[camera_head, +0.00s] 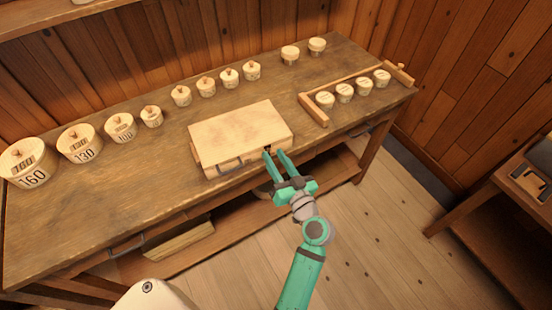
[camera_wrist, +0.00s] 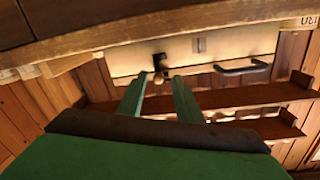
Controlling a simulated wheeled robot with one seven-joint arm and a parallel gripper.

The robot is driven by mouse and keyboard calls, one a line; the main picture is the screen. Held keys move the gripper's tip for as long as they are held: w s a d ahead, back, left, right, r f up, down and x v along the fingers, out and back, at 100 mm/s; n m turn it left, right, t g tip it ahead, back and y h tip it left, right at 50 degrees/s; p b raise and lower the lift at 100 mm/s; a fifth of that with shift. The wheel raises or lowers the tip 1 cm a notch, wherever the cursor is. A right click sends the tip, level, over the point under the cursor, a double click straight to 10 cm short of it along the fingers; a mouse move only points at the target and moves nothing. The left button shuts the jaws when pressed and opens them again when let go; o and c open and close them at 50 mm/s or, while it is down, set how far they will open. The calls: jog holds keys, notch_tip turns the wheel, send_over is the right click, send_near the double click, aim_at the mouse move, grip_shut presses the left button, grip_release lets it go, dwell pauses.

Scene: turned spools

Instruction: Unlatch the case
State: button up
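The case (camera_head: 240,132) is a flat, pale wooden box lying shut on the workbench. Its front carries a dark carrying handle (camera_head: 230,163) and, right of that, a small dark latch (camera_head: 267,148). The wrist view shows the case front (camera_wrist: 120,60) with the latch (camera_wrist: 158,62) and the handle (camera_wrist: 242,66). My gripper (camera_head: 273,152) is at the case's front right corner, pointing at the latch. In the wrist view my gripper (camera_wrist: 158,78) has its two green fingers apart, with the latch's lower end between the tips. I cannot tell whether a finger touches it.
Several lidded round wooden boxes, the largest marked 160 (camera_head: 28,163), stand left of and behind the case. A wooden rack (camera_head: 315,110) with several small pots stands to the right. The bench top (camera_head: 110,195) is bare at front left. A side table (camera_head: 505,190) stands far right.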

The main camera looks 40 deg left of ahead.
jog(key=shift+d, duration=0.1)
jog(key=shift+c, duration=0.6)
grip_shut()
jog(key=shift+w, duration=0.1)
jog(key=m, duration=0.2)
jog(key=w+m, duration=0.1)
jog(key=f+m, duration=0.1)
jog(key=m, duration=0.1)
jog(key=shift+w+d+m, duration=0.2)
jog(key=shift+d+m, duration=0.1)
jog(key=shift+d, duration=0.05)
jog(key=m, duration=0.3)
jog(key=shift+w+d+f, duration=0.15)
jog(key=shift+w+f, duration=0.05)
jog(key=shift+f, duration=0.2)
jog(key=shift+w+f+m, duration=0.1)
jog(key=shift+f+m, duration=0.1)
jog(key=shift+m, duration=0.55)
jog(key=shift+f+m, duration=0.2)
jog(key=shift+m, duration=0.55)
